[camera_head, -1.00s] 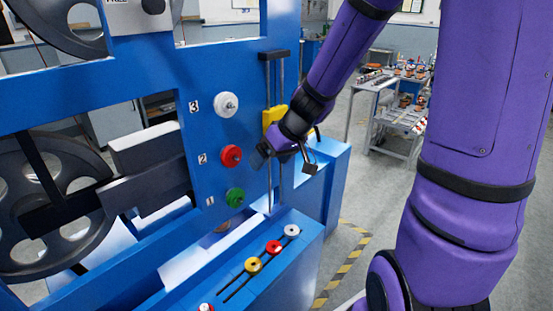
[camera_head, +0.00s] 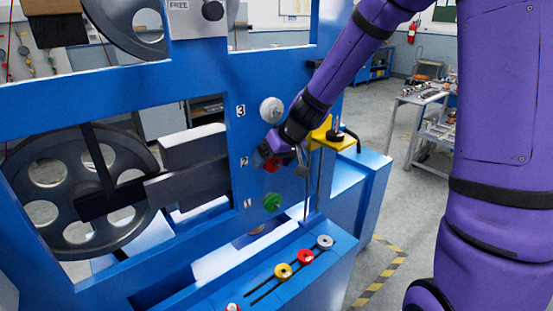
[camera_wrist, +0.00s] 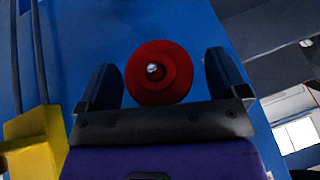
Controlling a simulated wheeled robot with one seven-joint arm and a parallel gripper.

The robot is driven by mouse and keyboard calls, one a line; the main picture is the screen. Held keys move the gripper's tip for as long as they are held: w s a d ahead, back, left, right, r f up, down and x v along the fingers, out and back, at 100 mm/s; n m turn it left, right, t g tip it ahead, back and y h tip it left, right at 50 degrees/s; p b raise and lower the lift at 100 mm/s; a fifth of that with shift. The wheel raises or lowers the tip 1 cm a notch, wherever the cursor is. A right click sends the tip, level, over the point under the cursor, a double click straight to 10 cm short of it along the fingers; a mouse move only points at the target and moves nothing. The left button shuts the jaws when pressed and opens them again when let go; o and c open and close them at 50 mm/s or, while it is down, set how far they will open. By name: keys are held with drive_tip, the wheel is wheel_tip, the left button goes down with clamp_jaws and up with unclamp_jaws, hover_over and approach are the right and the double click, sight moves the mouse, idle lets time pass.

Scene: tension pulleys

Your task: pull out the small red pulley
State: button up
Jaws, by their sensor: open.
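The small red pulley (camera_wrist: 159,73) sits on the blue panel, beside the label 2. In the wrist view it lies between the two spread fingers of my gripper (camera_wrist: 161,80), with blue gaps on both sides. In the head view my gripper (camera_head: 283,160) is at the panel and hides most of the red pulley (camera_head: 271,165). My gripper is open; neither finger visibly touches the pulley. How deep the fingers reach around it I cannot tell.
A white pulley (camera_head: 271,110) is above and a green pulley (camera_head: 272,201) below. A yellow block (camera_head: 331,135) on vertical rods stands right of my gripper; it also shows in the wrist view (camera_wrist: 36,140). Yellow, red and grey knobs line the lower ledge (camera_head: 257,303).

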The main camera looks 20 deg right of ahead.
drive_tip(key=shift+c, duration=0.2)
drive_tip(key=c, duration=1)
drive_tip(key=shift+s+d, duration=0.3)
drive_tip(key=shift+s, duration=0.65)
drive_tip(key=shift+s+d, duration=0.3)
drive_tip(key=shift+s, duration=0.6)
drive_tip(key=shift+s+d, duration=0.3)
drive_tip(key=shift+s, duration=0.6)
drive_tip(key=shift+s, duration=0.1)
drive_tip(key=shift+s+d, duration=0.3)
drive_tip(key=shift+s, duration=0.6)
drive_tip(key=shift+s+d, duration=0.3)
drive_tip(key=shift+s, duration=0.6)
